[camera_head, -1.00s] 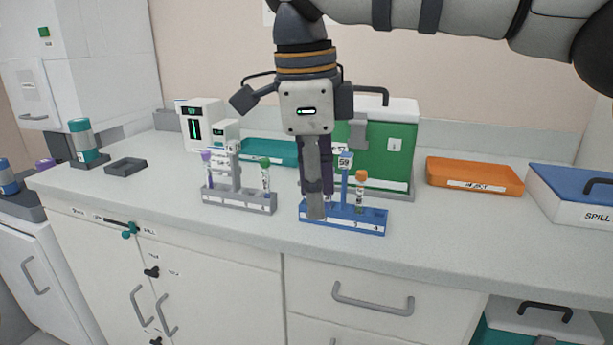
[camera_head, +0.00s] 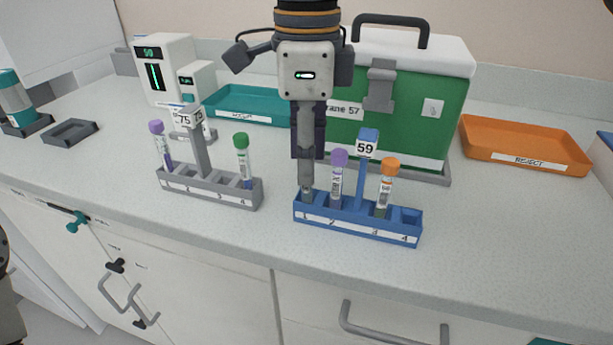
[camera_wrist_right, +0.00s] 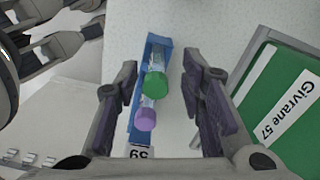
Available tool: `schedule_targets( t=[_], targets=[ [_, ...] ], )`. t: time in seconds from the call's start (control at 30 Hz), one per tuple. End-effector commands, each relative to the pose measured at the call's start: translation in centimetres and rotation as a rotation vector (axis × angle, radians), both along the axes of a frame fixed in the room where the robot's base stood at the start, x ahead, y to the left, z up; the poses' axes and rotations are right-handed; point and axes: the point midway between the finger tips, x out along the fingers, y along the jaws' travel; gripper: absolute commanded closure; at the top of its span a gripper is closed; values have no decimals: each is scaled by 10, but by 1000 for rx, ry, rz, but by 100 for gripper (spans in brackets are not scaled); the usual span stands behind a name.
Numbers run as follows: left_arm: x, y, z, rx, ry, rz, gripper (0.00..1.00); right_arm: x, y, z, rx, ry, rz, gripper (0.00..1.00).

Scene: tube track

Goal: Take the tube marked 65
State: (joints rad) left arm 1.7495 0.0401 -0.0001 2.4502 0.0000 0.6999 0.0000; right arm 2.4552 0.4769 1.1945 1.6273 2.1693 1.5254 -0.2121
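The blue rack (camera_head: 350,228), signed 59, stands near the counter's front edge. A purple-capped tube (camera_head: 338,178) and an orange-capped tube (camera_head: 387,188) stand in it. My right gripper (camera_head: 307,190) points down over its left end, by slot 1. In the right wrist view, my right gripper (camera_wrist_right: 159,80) is open, its fingers apart around a green-capped tube (camera_wrist_right: 155,84); the rack's purple cap (camera_wrist_right: 145,119) shows below. In the head view a finger hides that green-capped tube. The tube markings are too small to read. Part of a gripper, probably my left (camera_wrist_right: 60,40), shows at upper left.
A grey rack (camera_head: 215,188), signed 75, holds purple- and green-capped tubes at left. A green box (camera_head: 415,110) stands close behind the blue rack. A teal tray (camera_head: 250,104) lies behind; an orange reject tray (camera_head: 525,145) lies right. The counter right of the blue rack is clear.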

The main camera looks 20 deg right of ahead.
Motion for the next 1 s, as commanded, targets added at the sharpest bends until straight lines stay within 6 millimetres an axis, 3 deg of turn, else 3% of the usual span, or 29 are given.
schedule_targets(
  t=[0.1, 0.2, 0.43, 0.6, 1.0],
  targets=[
    [-1, 0, -1, 0, 2, 0, 60, -5, 1, -24, -1, 3, 2, 64],
    [-2, 0, -2, 0, 6, 0, 60, -5, 1, -35, 1, 1, 1, 64],
    [-1, 0, -2, 0, 5, 0, 60, -4, 1, -37, 2, -3, 0, 64],
    [-1, 0, -2, 0, 5, 0, 60, -4, 1, -36, 2, -3, 1, 100],
    [-1, 0, -1, 0, 4, 0, 60, -4, 1, -33, 2, -4, 0, 100]
  ],
)
